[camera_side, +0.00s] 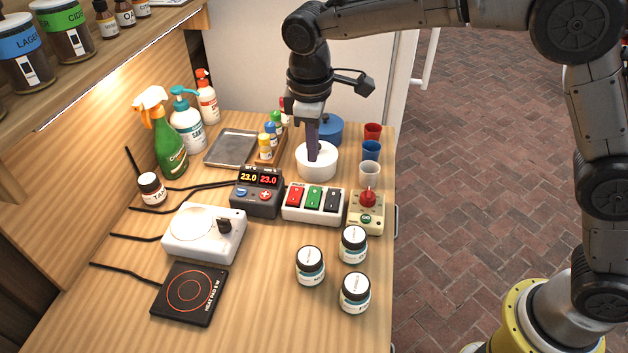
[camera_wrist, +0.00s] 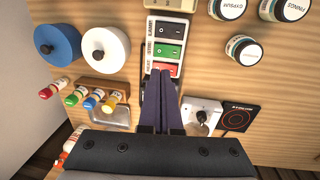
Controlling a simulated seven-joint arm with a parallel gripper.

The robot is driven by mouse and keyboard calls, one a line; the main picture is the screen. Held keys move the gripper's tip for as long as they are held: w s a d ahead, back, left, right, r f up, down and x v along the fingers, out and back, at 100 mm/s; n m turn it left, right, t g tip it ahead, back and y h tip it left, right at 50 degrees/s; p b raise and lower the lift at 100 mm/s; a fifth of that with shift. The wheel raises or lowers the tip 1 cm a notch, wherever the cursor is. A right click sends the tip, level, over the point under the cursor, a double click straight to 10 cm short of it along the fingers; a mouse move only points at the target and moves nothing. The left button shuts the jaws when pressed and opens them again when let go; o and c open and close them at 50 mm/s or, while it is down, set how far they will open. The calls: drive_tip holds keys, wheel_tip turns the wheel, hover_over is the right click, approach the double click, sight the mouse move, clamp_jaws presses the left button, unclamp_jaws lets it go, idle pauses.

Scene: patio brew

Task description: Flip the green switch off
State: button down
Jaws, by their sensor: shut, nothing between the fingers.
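The switch box (camera_side: 312,215) is white, with a red, a green and a black rocker in a row. The green switch (camera_side: 314,198) is the middle one. In the wrist view the green switch (camera_wrist: 167,51) shows clear of the fingers, just beyond their tips. The red switch (camera_wrist: 162,69) is partly hidden behind the tips. Which way the green rocker is tilted is too small to tell. My gripper (camera_side: 312,156) is shut and empty, pointing down; in the side view it overlaps the white pot (camera_side: 317,172) behind the box. The shut fingers also show in the wrist view (camera_wrist: 160,74).
A two-display controller (camera_side: 256,194) stands left of the box, and a red-button box (camera_side: 366,212) right of it. Several small jars (camera_side: 310,266) stand in front. A blue pot (camera_side: 331,129), coloured cups (camera_side: 371,150) and a bottle rack (camera_side: 270,143) stand behind.

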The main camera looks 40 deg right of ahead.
sight(314, 192)
drive_tip(key=f, duration=0.6)
drive_tip(key=w+d+f, duration=0.1)
drive_tip(key=f, duration=0.2)
drive_tip(key=shift+f, duration=0.4)
drive_tip(key=shift+f, duration=0.25)
drive_tip(key=shift+s+a, duration=0.1)
drive_tip(key=shift+s+a+r, duration=0.2)
drive_tip(key=shift+s+a, duration=0.25)
wheel_tip(314, 192, up, 14)
drive_tip(key=w+d, duration=0.1)
idle(0.4)
drive_tip(key=shift+w+d, duration=0.1)
